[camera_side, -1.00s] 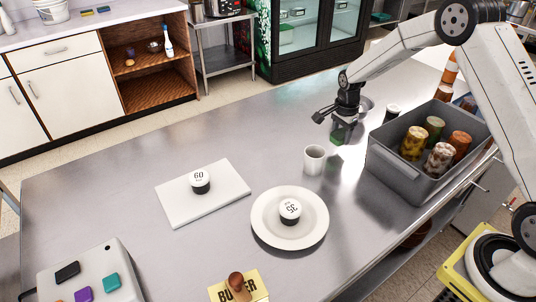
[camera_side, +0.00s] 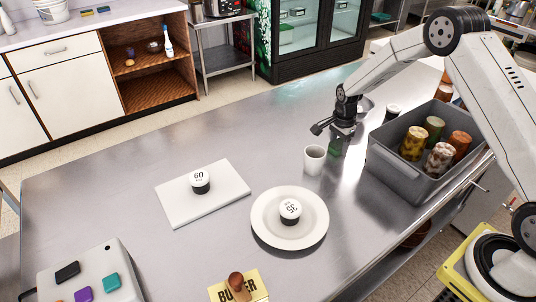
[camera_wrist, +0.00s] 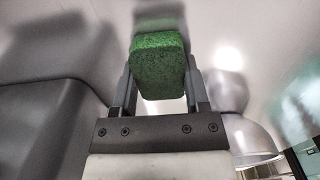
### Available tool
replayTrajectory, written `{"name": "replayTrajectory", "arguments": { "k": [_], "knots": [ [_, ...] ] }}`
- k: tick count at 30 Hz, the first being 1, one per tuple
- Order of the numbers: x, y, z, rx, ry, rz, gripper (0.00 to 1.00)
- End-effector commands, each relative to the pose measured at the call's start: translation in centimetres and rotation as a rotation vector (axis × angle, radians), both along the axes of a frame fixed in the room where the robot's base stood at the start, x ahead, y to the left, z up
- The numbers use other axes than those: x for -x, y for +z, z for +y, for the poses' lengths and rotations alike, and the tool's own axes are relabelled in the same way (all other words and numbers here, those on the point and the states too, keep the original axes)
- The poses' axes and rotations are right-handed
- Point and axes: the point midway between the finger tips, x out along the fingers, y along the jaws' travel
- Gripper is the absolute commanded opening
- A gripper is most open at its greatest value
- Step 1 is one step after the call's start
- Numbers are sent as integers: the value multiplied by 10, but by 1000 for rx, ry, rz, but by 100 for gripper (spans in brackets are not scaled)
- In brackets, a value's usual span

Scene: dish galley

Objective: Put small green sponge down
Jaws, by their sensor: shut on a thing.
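The small green sponge (camera_wrist: 159,66) is between the two fingers of my gripper (camera_wrist: 162,88) in the wrist view, and the fingers are shut on it. In the side view my gripper (camera_side: 338,142) points down close to the steel table, behind the white mug. The sponge (camera_side: 335,148) shows there only as a small green patch under the fingers. I cannot tell whether its underside touches the table.
A white mug (camera_side: 314,159) stands just in front of my gripper. A grey bin (camera_side: 397,175) with several jars is to the right. A white plate (camera_side: 262,228) and a white board (camera_side: 183,212) each hold a round weight. The table's middle-left is clear.

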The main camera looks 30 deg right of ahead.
Motion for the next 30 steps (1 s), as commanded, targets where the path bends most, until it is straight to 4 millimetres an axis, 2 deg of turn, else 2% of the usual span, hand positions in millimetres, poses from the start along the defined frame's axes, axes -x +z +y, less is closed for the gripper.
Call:
{"name": "replayTrajectory", "arguments": {
  "k": [1,2,4,5,20,26,30],
  "knots": [
    [0,-1,0,0,0,0,6],
    [0,-1,0,0,0,0,68],
    [0,-1,0,0,0,0,90],
    [0,-1,0,0,0,0,94],
    [0,6,0,0,0,-1,94],
    [-1,25,0,1,0,-3,94],
    [-1,45,0,1,0,-3,94]
  ]
}}
